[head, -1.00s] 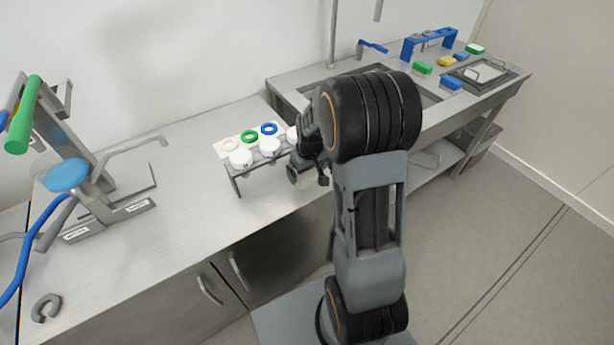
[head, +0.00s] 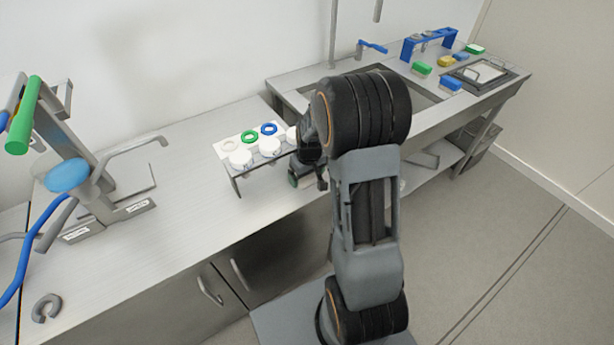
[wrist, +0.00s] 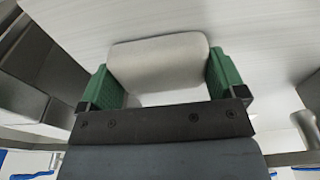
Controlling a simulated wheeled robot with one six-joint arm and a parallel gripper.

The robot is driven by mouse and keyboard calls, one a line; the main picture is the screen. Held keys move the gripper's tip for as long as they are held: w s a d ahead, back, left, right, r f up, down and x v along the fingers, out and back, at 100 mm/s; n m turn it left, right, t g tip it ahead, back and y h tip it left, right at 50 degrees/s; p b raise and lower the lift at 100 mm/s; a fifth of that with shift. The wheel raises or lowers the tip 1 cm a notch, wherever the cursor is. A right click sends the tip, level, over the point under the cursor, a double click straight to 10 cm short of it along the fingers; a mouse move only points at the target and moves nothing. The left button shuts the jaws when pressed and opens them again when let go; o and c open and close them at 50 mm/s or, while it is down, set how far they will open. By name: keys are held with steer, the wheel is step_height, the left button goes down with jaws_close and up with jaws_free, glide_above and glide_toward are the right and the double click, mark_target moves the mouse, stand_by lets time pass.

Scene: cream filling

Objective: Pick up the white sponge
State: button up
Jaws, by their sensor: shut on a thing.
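The white sponge (wrist: 158,62) fills the space between the two green fingers in the wrist view, and both fingers press against its sides. My gripper (wrist: 160,80) is shut on it. The pale worktop shows behind the sponge, and I cannot tell whether the sponge touches it. In the head view my gripper (head: 307,180) is over the front edge of the worktop, just right of the small rack. The sponge is mostly hidden there by the gripper and arm.
A small rack (head: 233,173) with white round lids stands left of my gripper, very close. Green and blue rings (head: 269,129) lie behind it. A sink (head: 425,97) is to the right, with green (head: 421,68), blue and yellow sponges beyond. The worktop's left middle is clear.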

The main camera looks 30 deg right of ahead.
steer(key=shift+r, duration=0.45)
step_height(320, 180, up, 2)
steer(key=shift+r, duration=0.1)
steer(key=s+a+r, duration=0.8)
steer(key=a+r, duration=0.2)
steer(key=shift+s+a+b, duration=0.4)
steer(key=o, duration=0.5)
steer(key=c, duration=0.3)
steer(key=shift+f, duration=0.1)
steer(key=shift+c, duration=0.2)
